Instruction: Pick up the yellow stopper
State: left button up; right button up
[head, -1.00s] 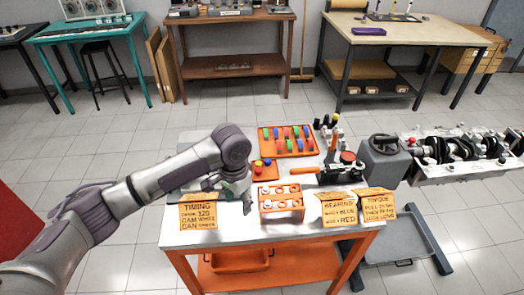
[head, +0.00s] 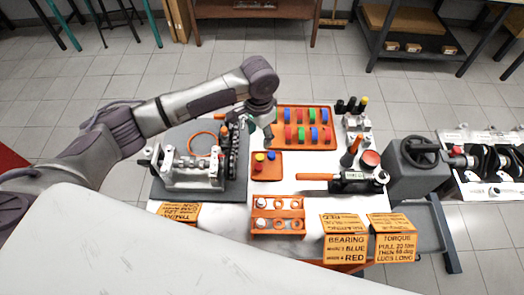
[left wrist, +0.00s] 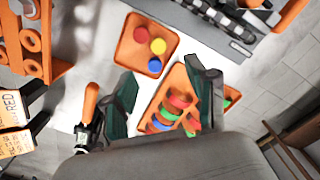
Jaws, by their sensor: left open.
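The yellow stopper (head: 260,156) stands in a small orange tray (head: 268,176) on the white bench, beside a blue stopper (head: 272,156) and a red one. In the left wrist view the yellow stopper (left wrist: 158,46) lies between the red stopper (left wrist: 141,35) and the blue stopper (left wrist: 154,65), ahead of the fingers. My left gripper (head: 267,139) hangs above the bench just behind the small tray. In the left wrist view its two fingers (left wrist: 160,72) are spread apart with nothing between them. My right gripper is not in view.
A larger orange tray (head: 300,145) of coloured rings lies behind the small tray. An engine block assembly (head: 195,172) stands at left, an orange rack (head: 278,222) in front, and an orange-handled tool (head: 318,177) at right. Dark bottles stand at the back right.

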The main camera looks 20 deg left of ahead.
pick_arm(q)
send_over(260, 156)
notch_tip(260, 156, down, 4)
jog(key=shift+s+f+p, duration=0.1)
jog(key=shift+f+p, duration=0.15)
jog(key=shift+p, duration=0.05)
jog(key=shift+f, duration=0.4)
jog(key=shift+f+p, duration=0.35)
jog(key=shift+f, duration=0.25)
notch_tip(260, 156, down, 4)
jog(key=shift+d+r+p, duration=0.1)
jog(key=shift+r+p, duration=0.1)
jog(key=shift+p, duration=0.3)
jog(key=shift+f, duration=0.4)
jog(key=c, duration=0.9)
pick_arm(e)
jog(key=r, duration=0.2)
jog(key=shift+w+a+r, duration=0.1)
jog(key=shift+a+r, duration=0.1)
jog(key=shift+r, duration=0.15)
